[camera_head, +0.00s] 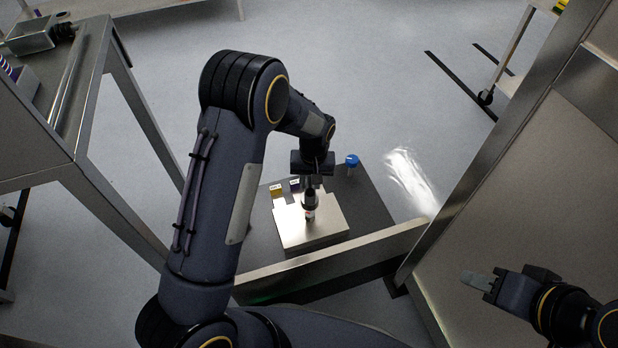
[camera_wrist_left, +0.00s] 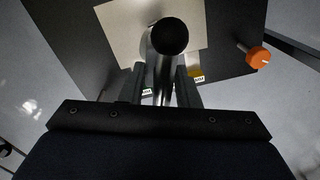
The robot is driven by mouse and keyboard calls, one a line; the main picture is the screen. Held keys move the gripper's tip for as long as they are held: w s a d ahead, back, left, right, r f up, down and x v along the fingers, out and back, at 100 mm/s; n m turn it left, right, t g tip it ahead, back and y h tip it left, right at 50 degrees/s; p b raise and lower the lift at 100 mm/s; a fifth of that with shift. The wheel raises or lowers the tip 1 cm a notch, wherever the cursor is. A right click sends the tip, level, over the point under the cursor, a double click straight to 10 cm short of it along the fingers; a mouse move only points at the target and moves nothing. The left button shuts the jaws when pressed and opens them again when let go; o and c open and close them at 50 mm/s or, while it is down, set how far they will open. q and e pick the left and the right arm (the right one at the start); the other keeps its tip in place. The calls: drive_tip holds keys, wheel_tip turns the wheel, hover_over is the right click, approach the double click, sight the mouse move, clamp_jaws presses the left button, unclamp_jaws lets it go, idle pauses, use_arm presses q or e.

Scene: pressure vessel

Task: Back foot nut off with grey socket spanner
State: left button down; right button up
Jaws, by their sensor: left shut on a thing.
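My left gripper (camera_head: 311,182) is shut on an upright tool with a dark upper part, which I take for the grey socket spanner (camera_head: 309,200). In the left wrist view, the tool's grey shaft (camera_wrist_left: 160,65) and round black end (camera_wrist_left: 170,36) show between the fingers (camera_wrist_left: 161,85). The tool stands over the pale steel block (camera_head: 311,230), and a small white and red patch shows at its lower end. The foot nut is hidden, so I cannot tell whether the socket is on it. My right gripper (camera_head: 478,281) is far to the right, away from the block; its finger gap cannot be made out.
The block sits on a dark plate (camera_head: 372,205). A blue knob (camera_head: 352,160) and an orange knob (camera_wrist_left: 259,57) stand near. A steel rail (camera_head: 330,262) runs in front; a steel bench (camera_head: 95,150) stands left.

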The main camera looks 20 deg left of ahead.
use_arm(q)
drive_tip(key=shift+r, duration=0.1)
idle(0.3)
drive_tip(key=shift+f+b, duration=2.55)
drive_tip(key=shift+f, duration=1.55)
drive_tip(key=n+p, duration=0.1)
drive_tip(key=n, duration=0.4)
drive_tip(key=shift+n+p, duration=0.85)
drive_tip(key=shift+n, duration=1.85)
drive_tip(key=shift+r+p, duration=2.75)
drive_tip(key=shift+r, duration=0.8)
